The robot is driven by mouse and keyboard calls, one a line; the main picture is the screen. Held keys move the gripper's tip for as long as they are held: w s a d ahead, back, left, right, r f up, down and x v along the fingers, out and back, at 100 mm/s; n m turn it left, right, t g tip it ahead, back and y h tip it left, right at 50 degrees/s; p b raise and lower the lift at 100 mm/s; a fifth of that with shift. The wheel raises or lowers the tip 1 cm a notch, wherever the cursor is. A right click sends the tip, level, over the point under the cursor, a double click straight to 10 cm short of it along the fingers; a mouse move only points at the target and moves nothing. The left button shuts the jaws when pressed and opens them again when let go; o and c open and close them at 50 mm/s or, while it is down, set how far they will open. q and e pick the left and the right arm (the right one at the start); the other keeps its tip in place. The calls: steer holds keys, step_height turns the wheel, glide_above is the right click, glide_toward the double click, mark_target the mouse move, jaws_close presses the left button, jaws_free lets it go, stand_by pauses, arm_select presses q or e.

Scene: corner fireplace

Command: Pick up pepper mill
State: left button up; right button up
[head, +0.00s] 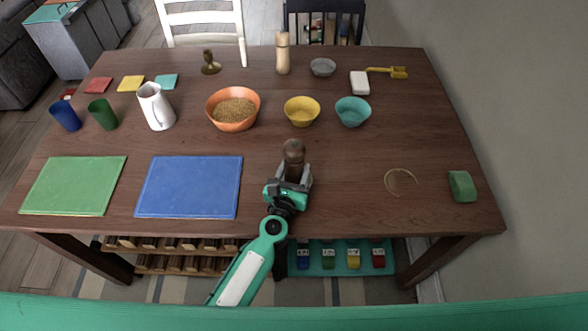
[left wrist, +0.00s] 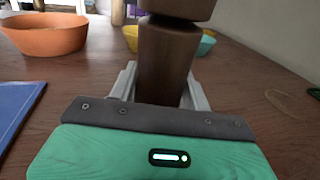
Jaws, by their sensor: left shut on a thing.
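A dark brown wooden pepper mill (head: 293,152) stands upright near the front middle of the table. My left gripper (head: 291,178) is around its lower body and shut on it. In the left wrist view the pepper mill (left wrist: 165,60) fills the space between the two light grey fingers of my left gripper (left wrist: 163,88). The top of the mill is cut off in that view. I cannot tell whether its base touches the table. A taller pale wooden mill (head: 282,53) stands at the back edge. My right gripper is not in view.
Behind the pepper mill are a yellow bowl (head: 302,111), a teal bowl (head: 352,111) and an orange bowl (head: 232,124) of grain. A blue mat (head: 189,187) lies to the left. A thin ring (head: 387,180) and a green block (head: 462,186) lie to the right.

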mark_target(291, 170)
arm_select(q)
steer(key=shift+r, duration=0.1)
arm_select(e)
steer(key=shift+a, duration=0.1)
